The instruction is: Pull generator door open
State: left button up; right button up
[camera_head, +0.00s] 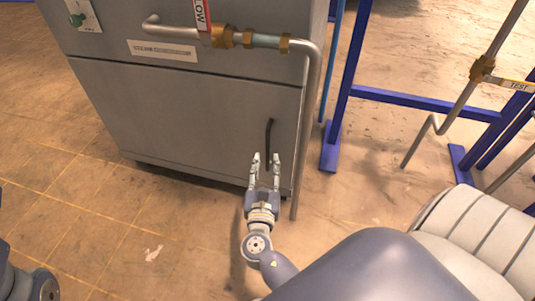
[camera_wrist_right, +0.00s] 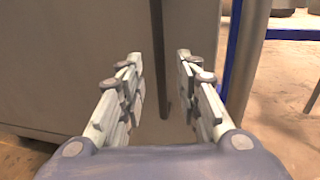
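The generator is a large grey cabinet, and its lower front panel is the door (camera_head: 190,120), which looks closed. A thin dark vertical handle (camera_head: 268,138) is near the door's right edge. My right gripper (camera_head: 265,158) is open in front of the lower part of the handle. In the right wrist view the dark handle (camera_wrist_right: 160,60) runs down between the two open fingers (camera_wrist_right: 156,62), and I see no finger touching it. At the left edge of the head view a part of my left arm shows, but its fingers are out of view.
A grey pipe (camera_head: 313,85) with brass fittings bends down along the cabinet's right side, close to my right gripper. A blue metal frame (camera_head: 420,100) stands at the right, with another pipe (camera_head: 462,95) carrying a "TEST" tag. The tiled floor (camera_head: 110,225) in front is clear.

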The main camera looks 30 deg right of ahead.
aim_at(267, 153)
jog(key=b+x, duration=0.1)
jog(key=x, duration=0.4)
jog(key=shift+w+d, duration=0.25)
jog(key=shift+w, duration=0.05)
grip_shut()
